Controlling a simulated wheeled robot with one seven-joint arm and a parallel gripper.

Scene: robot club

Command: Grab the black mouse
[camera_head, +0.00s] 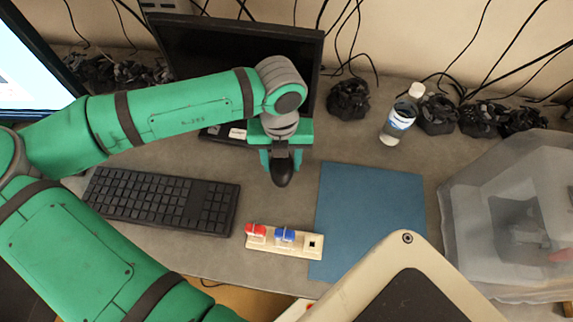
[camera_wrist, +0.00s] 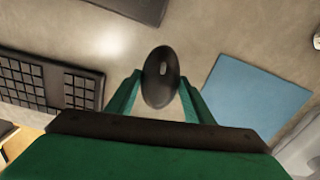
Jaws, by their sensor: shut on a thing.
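The black mouse (camera_head: 283,173) is between the green fingers of my gripper (camera_head: 282,160) in the head view. In the wrist view the dark oval mouse (camera_wrist: 160,78) with its grey wheel sits between the two fingertips (camera_wrist: 160,88), one on each side. My gripper is shut on the mouse. The mouse appears over the grey desk between the keyboard and the blue mat; I cannot tell for sure whether it touches the desk.
A black keyboard (camera_head: 160,199) lies left. A blue mat (camera_head: 368,210) lies right. A wooden strip (camera_head: 296,249) with red and blue pieces is in front. A monitor (camera_head: 235,50) stands behind. A bottle (camera_head: 399,117) and a clear bin (camera_head: 510,215) are at right.

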